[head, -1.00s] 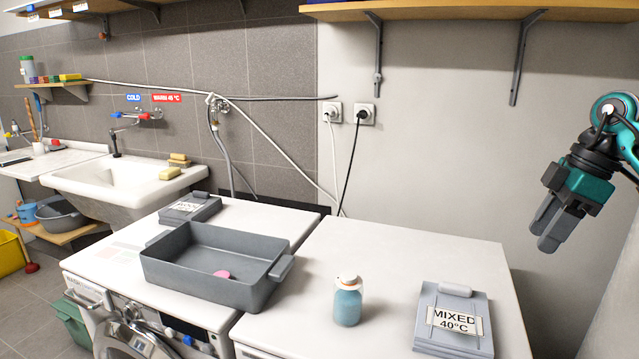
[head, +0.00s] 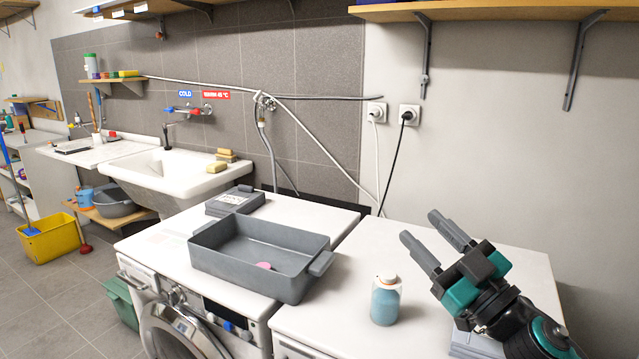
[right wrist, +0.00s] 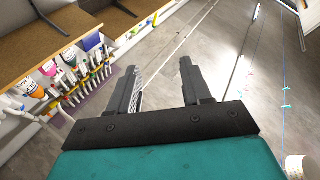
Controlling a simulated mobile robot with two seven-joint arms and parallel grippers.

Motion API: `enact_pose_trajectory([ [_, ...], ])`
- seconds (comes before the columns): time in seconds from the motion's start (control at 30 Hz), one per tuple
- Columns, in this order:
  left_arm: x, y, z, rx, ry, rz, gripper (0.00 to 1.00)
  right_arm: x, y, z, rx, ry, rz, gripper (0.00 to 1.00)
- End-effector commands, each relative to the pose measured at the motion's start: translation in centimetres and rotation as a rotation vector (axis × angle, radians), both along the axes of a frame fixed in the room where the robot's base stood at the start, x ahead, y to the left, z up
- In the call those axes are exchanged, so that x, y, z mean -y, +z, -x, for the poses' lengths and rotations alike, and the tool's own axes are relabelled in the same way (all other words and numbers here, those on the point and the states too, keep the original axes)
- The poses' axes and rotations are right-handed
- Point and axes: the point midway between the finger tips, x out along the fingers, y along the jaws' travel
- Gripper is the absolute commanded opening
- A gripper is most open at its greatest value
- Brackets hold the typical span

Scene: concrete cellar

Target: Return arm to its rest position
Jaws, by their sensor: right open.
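My right gripper (head: 437,244) is in the head view at the right, above the right-hand white machine top. Its two grey fingers are apart and empty, pointing up and to the left. In the right wrist view the fingers (right wrist: 161,85) are spread with nothing between them. The arm behind it covers most of the grey box (head: 478,345) that carried the "MIXED 40°C" label; only its edge shows. My left gripper is in neither view.
A blue bottle (head: 386,300) stands left of the gripper on the right machine top (head: 345,298). A grey tray (head: 215,262) with a pink piece (head: 264,266) sits on the left machine. A wooden shelf (head: 480,10) hangs above.

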Motion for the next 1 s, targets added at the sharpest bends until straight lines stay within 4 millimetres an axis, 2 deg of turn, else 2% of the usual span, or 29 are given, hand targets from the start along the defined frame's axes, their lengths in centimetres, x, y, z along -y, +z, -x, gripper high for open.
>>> enact_pose_trajectory([
  [0.17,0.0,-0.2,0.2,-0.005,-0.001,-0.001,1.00,3.7,-5.0,1.3,-0.208,-0.318,-0.150,0.49],
  [0.27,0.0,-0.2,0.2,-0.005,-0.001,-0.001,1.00,5.7,-9.2,3.1,-0.388,-0.477,-0.176,0.49],
  [0.37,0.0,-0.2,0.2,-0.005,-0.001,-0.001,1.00,7.0,-14.0,5.9,-0.608,-0.604,-0.162,0.49],
  [0.4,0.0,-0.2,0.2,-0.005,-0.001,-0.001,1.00,7.3,-16.0,7.4,-0.705,-0.642,-0.147,0.49],
  [0.5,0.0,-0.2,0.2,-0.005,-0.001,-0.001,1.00,7.5,-20.3,11.5,-0.937,-0.701,-0.089,0.49],
  [0.6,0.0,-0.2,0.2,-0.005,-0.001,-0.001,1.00,7.2,-23.3,15.3,-1.128,-0.714,-0.026,0.49],
  [0.8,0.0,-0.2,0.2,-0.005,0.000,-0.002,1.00,6.1,-26.6,21.8,-1.405,-0.675,0.087,0.49],
  [1.0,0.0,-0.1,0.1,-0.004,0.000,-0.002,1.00,4.8,-28.2,27.5,-1.624,-0.590,0.189,0.49],
])
